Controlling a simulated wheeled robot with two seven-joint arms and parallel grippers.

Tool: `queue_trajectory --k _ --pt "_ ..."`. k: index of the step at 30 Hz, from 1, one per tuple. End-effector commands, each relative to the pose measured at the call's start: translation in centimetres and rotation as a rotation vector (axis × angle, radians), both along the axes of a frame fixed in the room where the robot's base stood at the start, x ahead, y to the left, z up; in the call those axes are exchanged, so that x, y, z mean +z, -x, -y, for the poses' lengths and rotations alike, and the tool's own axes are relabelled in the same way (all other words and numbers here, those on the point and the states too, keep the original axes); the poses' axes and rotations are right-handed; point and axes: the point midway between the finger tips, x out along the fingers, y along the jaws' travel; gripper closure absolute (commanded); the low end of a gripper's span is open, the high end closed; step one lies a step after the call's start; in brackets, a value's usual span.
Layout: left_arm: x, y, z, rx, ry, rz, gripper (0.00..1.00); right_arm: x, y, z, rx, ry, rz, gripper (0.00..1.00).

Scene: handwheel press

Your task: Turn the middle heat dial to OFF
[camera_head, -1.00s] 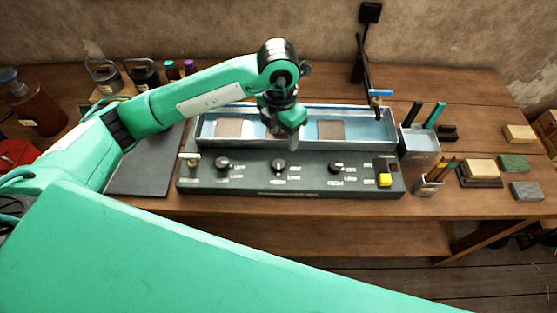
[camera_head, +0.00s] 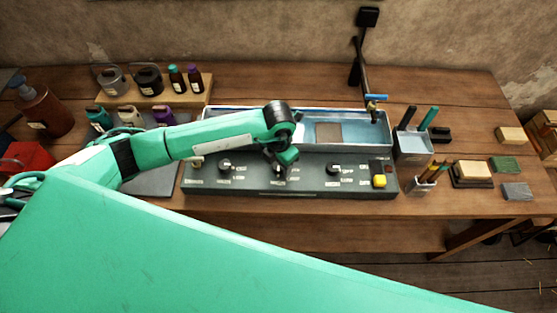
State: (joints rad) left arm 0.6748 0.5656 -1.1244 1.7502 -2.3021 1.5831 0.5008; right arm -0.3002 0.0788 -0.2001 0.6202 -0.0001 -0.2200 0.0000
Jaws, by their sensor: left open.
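The dark grey control panel (camera_head: 300,188) on the wooden table has three black heat dials in a row. The middle heat dial (camera_head: 279,171) is largely hidden by my left gripper (camera_head: 280,164), which is right over it. I cannot tell whether they touch or where the dial's pointer is. The left dial (camera_head: 225,166) and the right dial (camera_head: 333,169) show clearly, with small white labels around them. My left gripper is open, pointing down, its fingers small and dark in the picture. My right gripper is not in view.
Behind the panel is a metal trough (camera_head: 350,135) with a tap (camera_head: 375,103) at its right end. A yellow button (camera_head: 379,181) is at the panel's right. A cup of brushes (camera_head: 425,178) and bottles (camera_head: 163,117) stand at the sides.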

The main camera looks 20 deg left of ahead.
Motion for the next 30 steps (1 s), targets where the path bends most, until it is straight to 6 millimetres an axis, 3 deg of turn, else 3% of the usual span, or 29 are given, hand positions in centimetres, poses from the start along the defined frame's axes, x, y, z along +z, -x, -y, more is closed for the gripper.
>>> queue_trajectory --k 9,16,30 --pt "-0.31 -0.02 0.02 0.000 0.000 0.001 0.45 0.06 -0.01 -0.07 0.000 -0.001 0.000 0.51" --pt "-0.28 -0.02 0.02 0.000 0.000 0.001 0.90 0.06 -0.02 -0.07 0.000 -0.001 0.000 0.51" --pt "-0.45 -0.01 0.02 0.106 0.000 0.001 0.89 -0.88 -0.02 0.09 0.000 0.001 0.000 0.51"
